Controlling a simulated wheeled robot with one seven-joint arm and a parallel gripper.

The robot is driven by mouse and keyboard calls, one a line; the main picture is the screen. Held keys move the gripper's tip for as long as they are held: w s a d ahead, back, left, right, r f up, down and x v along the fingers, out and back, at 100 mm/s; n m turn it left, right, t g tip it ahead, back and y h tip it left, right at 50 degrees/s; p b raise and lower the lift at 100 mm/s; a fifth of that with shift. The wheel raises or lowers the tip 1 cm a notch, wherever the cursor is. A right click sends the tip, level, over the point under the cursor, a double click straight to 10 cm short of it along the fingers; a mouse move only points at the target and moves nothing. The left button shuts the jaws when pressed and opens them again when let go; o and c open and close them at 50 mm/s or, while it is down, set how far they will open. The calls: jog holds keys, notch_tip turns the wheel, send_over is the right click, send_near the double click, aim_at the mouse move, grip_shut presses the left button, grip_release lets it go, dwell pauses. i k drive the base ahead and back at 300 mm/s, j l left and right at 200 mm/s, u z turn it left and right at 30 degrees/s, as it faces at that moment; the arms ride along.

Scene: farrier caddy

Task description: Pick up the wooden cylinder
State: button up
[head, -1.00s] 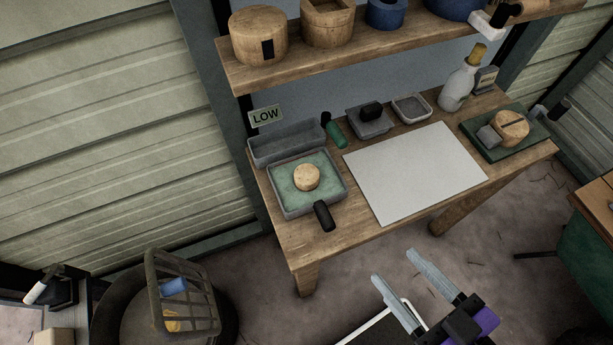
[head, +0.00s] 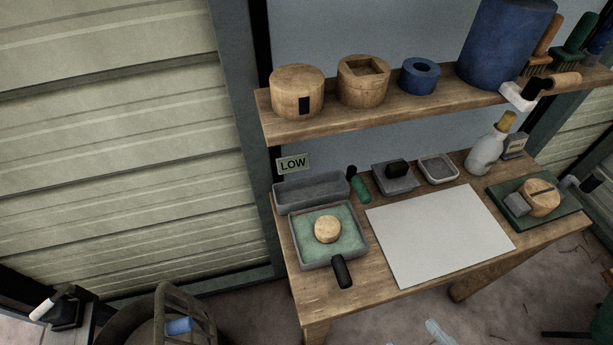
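Several wooden cylinder-like pieces are in the head view. A wide wooden cylinder with a black rectangular mark (head: 298,93) stands at the left end of the shelf. Beside it is a wooden cylinder with a square recess in its top (head: 363,84). A small pale wooden disc (head: 327,230) lies in a green-lined grey tray on the bench. A slotted wooden round (head: 541,199) sits on a green board at the bench's right. Only a pale grey finger part of my gripper (head: 438,333) shows at the bottom edge, in front of the bench and well below the shelf.
The wooden shelf (head: 330,127) also holds a blue ring (head: 419,77), a big blue cylinder (head: 507,45) and brushes. The bench holds a white sheet (head: 440,235), a grey tray (head: 311,190) and a bottle (head: 487,152). A barred basket (head: 185,315) stands lower left.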

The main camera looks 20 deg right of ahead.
aim_at(327, 231)
jog(key=k+j+u, duration=0.2)
jog(key=u, duration=0.2)
jog(key=k+j+u, duration=0.35)
